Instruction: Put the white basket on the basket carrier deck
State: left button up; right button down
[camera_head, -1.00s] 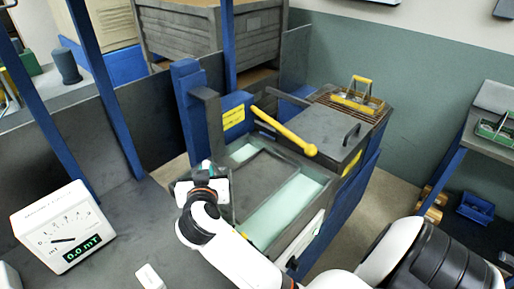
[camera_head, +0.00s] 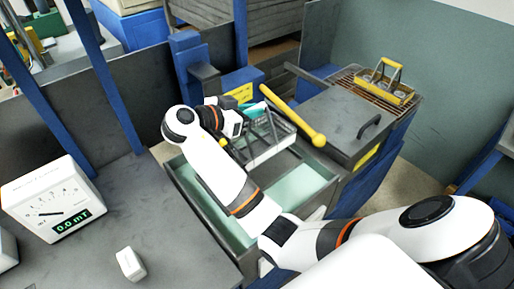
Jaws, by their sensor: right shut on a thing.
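The white basket (camera_head: 272,142), a wire basket with a dark upright handle, is at the far side of the open tank (camera_head: 318,209) with pale green liquid. My right arm reaches in from the lower right, and my right gripper (camera_head: 246,119) is shut on the basket at its left side. The fingertips are small and partly hidden by the wrist. The basket carrier deck cannot be made out clearly; my arm and the basket cover much of the tank. I cannot tell whether the basket touches anything beneath it. My left gripper is out of view.
A yellow-ended lever (camera_head: 294,116) slants close behind the basket. A dark lid with a handle (camera_head: 369,126) lies to its right, and a yellow basket (camera_head: 386,83) stands on a grate. Blue posts, a mT meter (camera_head: 55,199) and a small white block (camera_head: 131,264) are at left.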

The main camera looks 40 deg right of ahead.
aim_at(250, 136)
jog(key=f, duration=0.2)
jog(key=f+p, duration=0.1)
jog(key=shift+a+f, duration=0.4)
jog(key=shift+d+f, duration=0.1)
jog(key=shift+f, duration=0.25)
notch_tip(250, 136, down, 3)
jog(key=shift+f+p, duration=0.1)
jog(key=shift+p, duration=0.35)
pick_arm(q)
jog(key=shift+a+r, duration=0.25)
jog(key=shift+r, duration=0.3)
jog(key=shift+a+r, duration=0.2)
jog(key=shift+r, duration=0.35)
pick_arm(e)
jog(key=shift+f, duration=0.3)
jog(key=c, duration=1.5)
grip_release()
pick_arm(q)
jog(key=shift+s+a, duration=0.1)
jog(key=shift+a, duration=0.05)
pick_arm(e)
jog(key=shift+o, duration=0.7)
jog(key=shift+s, duration=0.1)
jog(key=shift+d, duration=0.1)
